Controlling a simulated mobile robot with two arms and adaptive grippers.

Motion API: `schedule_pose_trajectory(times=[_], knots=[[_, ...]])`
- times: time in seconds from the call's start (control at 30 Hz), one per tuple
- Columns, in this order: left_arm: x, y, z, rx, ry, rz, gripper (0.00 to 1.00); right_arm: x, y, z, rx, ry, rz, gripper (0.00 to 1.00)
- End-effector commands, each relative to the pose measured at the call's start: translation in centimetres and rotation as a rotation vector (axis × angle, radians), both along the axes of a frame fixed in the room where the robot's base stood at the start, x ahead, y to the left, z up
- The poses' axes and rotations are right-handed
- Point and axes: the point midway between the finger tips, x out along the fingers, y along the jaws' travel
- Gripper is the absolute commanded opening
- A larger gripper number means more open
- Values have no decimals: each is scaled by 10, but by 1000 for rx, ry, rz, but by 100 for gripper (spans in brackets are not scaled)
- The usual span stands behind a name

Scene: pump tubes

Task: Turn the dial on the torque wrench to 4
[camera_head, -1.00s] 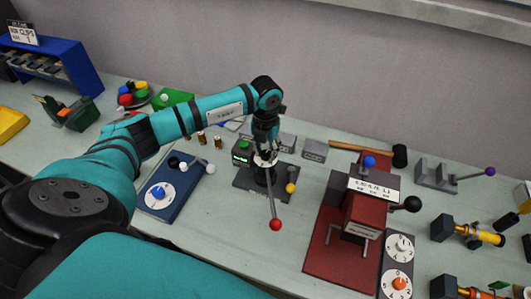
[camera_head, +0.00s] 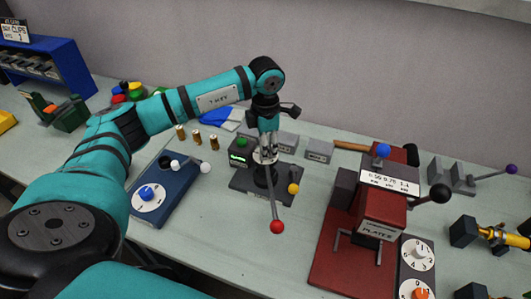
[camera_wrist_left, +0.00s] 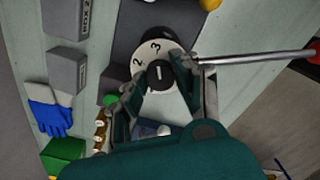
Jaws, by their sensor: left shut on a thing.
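The torque wrench stands on a dark base (camera_head: 240,184). Its lever (camera_head: 274,208) ends in a red ball (camera_head: 277,227) and also crosses the right of the left wrist view (camera_wrist_left: 255,56). A white dial (camera_wrist_left: 148,52) shows the digits 2 and 3; its other digits are hidden or out of sight. At its middle is a black knob (camera_wrist_left: 160,84) with a white mark, pointing roughly toward the 3. My left gripper (camera_head: 265,157) points down over the dial, its fingers on either side of the knob and shut on it. My right gripper is not in view.
A blue box with a dial (camera_head: 148,197) stands left of the wrench, a green-topped block (camera_head: 240,150) close behind. A red press (camera_head: 378,215) stands to the right, with two white dials in front. A hammer (camera_head: 350,146) lies behind.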

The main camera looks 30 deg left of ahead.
Motion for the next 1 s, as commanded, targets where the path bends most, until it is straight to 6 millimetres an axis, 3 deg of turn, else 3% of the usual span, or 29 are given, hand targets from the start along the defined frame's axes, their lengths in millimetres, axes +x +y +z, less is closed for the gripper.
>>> schedule_pose_trajectory(times=[0.03,0.5,1.0], knots=[[2,0,-3,-1,-7,-43,0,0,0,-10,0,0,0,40],[1,-1,-2,0,-6,-489,0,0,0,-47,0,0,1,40],[1,0,0,0,-5,-888,0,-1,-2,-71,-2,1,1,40]])
